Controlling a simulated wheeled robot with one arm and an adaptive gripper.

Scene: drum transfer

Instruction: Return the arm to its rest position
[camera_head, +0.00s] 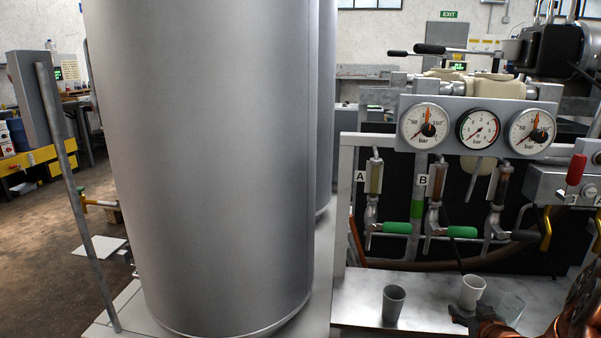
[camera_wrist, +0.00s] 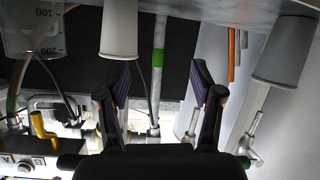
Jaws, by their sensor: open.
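My gripper (camera_head: 468,318) is at the lower right of the head view, low over the pale shelf, just in front of a white cup (camera_head: 473,291). In the wrist view, which looks upside down, my gripper (camera_wrist: 160,84) is open with nothing between its fingers. The white cup (camera_wrist: 119,30) shows there beyond the left finger; I cannot tell whether they touch. My arm's copper-coloured part enters from the right edge of the head view. The rest position itself is not marked in view.
A grey cup (camera_head: 394,303) stands left of the white cup, and a clear beaker (camera_head: 511,308) right of it, close to my gripper. Behind are valves with green handles (camera_head: 396,228) and a gauge panel (camera_head: 478,138). A large metal drum (camera_head: 215,160) fills the left-centre.

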